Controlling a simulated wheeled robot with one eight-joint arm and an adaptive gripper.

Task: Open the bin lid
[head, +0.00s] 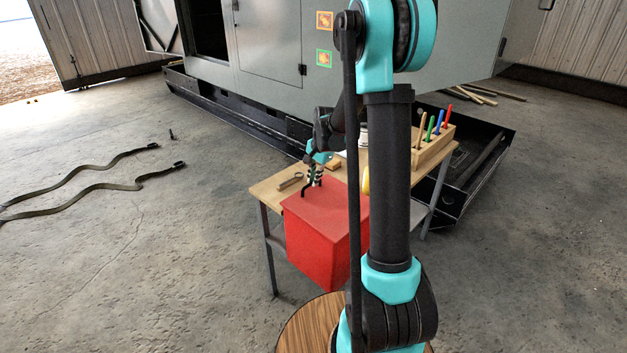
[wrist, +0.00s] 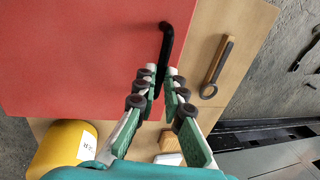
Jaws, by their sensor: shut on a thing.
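The bin is a red box (head: 315,245) on the table's near edge in the head view. Its red lid (head: 328,210) looks flat and closed. In the wrist view the lid's red surface (wrist: 80,50) fills the upper left. A black bar handle (wrist: 166,42) runs along the lid's edge; it also shows small in the head view. My gripper (wrist: 160,76) is shut on the handle, its green fingers with dark pads on either side of the bar. In the head view my gripper (head: 314,180) is over the lid's far left edge. My arm hides the bin's right side.
On the wooden table (head: 265,189) lie a ring-ended tool (wrist: 218,68) and a small wooden block (wrist: 170,140). A yellow cylinder (wrist: 62,148) stands beside the bin. A wooden holder (head: 435,148) with coloured sticks stands at the back right. Floor to the left has straps (head: 90,190).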

